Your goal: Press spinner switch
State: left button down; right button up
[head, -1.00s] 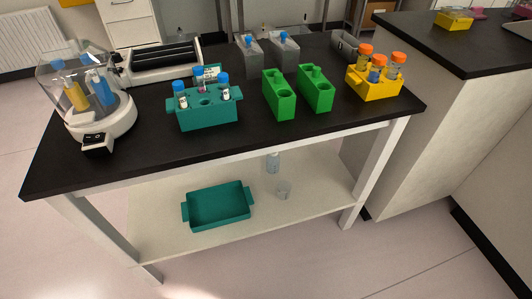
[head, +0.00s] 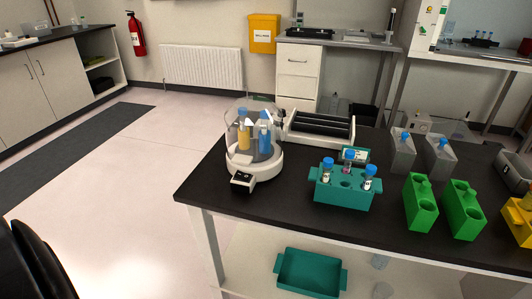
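The spinner (head: 262,167) is a round white device with a clear domed cover, standing at the left end of the black table. A yellow tube (head: 243,134) and a blue tube (head: 265,138) show inside the dome. The spinner switch (head: 241,179) is on a small dark panel on the box jutting from the front of the base, near the table's left edge. Neither of my grippers is in view. A dark, rounded part of my body fills the lower left corner, well apart from the spinner.
Right of the spinner on the black table (head: 276,213) stand a teal rack (head: 342,196) with tubes, two green holders (head: 419,205) and a yellow rack (head: 515,220). A white roller device (head: 318,131) sits behind. The floor left of the table is open.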

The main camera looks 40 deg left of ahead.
aim_at(239, 175)
jog(key=j+u, duration=0.1)
jog(key=u, duration=0.25)
jog(key=k+j+u, duration=0.1)
jog(key=u, duration=0.3)
jog(key=j+u, duration=0.15)
jog(key=u, duration=0.2)
jog(key=k+j+u, duration=0.1)
jog(key=i+l, duration=0.2)
jog(key=i, duration=0.1)
